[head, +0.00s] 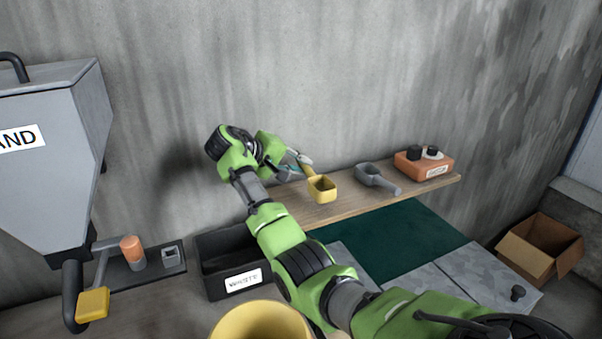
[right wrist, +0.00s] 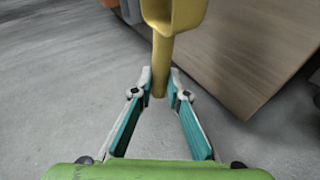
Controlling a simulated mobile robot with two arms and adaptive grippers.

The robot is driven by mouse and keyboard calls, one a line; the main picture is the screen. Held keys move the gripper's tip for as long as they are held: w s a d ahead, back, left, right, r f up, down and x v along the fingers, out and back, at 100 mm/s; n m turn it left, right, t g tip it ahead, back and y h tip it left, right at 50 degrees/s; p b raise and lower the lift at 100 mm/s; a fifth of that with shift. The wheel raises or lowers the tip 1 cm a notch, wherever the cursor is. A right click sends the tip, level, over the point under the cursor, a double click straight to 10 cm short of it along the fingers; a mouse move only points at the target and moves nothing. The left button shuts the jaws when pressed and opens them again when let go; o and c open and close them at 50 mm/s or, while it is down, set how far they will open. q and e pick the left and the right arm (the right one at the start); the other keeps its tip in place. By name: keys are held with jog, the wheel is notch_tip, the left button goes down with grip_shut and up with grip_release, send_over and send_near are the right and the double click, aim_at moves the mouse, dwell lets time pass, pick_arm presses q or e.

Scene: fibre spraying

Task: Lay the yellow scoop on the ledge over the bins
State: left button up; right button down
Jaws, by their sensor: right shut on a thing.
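The yellow scoop (head: 322,187) appears in front of or over the left part of the wooden ledge (head: 352,203) in the head view. My right gripper (head: 303,162) is shut on its handle. In the right wrist view the handle of the scoop (right wrist: 160,65) sits between the fingertips of my right gripper (right wrist: 159,92), bowl pointing away. The ledge (right wrist: 235,55) lies to the right of the scoop there. I cannot tell whether scoop and ledge touch. My left gripper is not in view.
A grey scoop (head: 374,178) and an orange box (head: 424,165) with black knobs occupy the ledge's right part. Below are a dark green surface (head: 395,243) and grey panels. A black waste bin (head: 210,283), a yellow bucket (head: 262,307) and a sand hopper (head: 60,165) stand left.

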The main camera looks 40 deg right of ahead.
jog(key=shift+w+d+f, duration=0.1)
jog(key=shift+d+f, duration=0.1)
jog(key=shift+f, duration=0.05)
notch_tip(320, 180, down, 3)
jog(key=shift+p, duration=0.95)
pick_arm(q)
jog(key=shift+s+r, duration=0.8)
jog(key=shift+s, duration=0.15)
pick_arm(e)
jog(key=shift+f, duration=0.15)
jog(key=c, duration=2.3)
grip_release()
jog(key=shift+f, duration=0.1)
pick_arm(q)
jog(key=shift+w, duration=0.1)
pick_arm(e)
jog(key=shift+o, duration=0.3)
jog(key=b+v, duration=0.3)
jog(key=v, duration=0.8)
jog(key=shift+b, duration=0.35)
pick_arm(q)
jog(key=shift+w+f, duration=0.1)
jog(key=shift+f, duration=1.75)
pick_arm(e)
jog(key=shift+a+r, duration=0.4)
jog(key=shift+a, duration=0.05)
